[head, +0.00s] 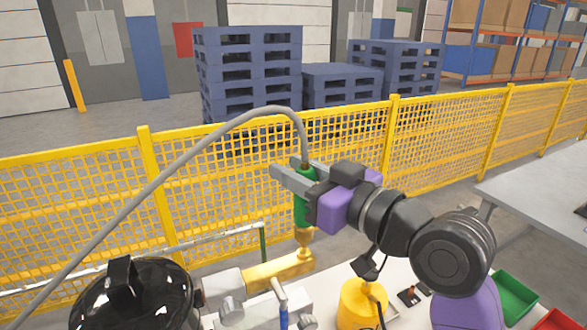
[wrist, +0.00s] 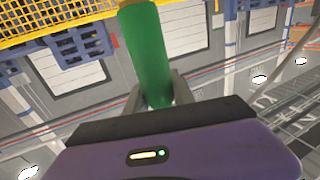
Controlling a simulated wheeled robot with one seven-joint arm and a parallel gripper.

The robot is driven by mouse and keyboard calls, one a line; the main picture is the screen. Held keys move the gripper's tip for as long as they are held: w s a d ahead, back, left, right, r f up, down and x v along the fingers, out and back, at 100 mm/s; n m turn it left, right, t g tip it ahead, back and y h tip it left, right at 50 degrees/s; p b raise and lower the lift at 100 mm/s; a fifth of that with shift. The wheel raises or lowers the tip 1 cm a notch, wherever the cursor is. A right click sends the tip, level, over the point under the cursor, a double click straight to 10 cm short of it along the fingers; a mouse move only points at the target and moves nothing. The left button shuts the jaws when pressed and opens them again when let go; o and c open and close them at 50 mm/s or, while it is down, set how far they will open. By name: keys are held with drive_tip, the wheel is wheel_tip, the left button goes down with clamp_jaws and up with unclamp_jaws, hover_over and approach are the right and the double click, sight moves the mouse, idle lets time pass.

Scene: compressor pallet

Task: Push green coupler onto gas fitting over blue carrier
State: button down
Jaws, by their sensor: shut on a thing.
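The green coupler (head: 303,208) is upright in my gripper (head: 293,176), with a grey hose (head: 238,118) running from its top and arching down to the left. My gripper is shut around the coupler's upper part. The brass gas fitting (head: 304,240) stands upright on a brass pipe directly under the coupler. The coupler's lower end meets or nearly meets the fitting; I cannot tell if it is seated. I cannot clearly identify a blue carrier.
A glossy black vessel (head: 135,302) stands at lower left. A valve with a blue lever (head: 283,315) is below the brass pipe (head: 278,271). A yellow cylinder (head: 360,306), green bin (head: 515,298) and red bin (head: 557,318) are to the right. A yellow mesh fence (head: 430,145) runs behind.

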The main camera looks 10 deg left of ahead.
sight(303, 231)
drive_tip(key=shift+f+b, duration=1.15)
drive_tip(key=shift+f, duration=0.3)
drive_tip(key=c, duration=1)
unclamp_jaws()
drive_tip(key=b+v, duration=0.2)
drive_tip(key=v, duration=0.5)
drive_tip(key=shift+s+d, duration=0.25)
drive_tip(key=shift+d, duration=0.1)
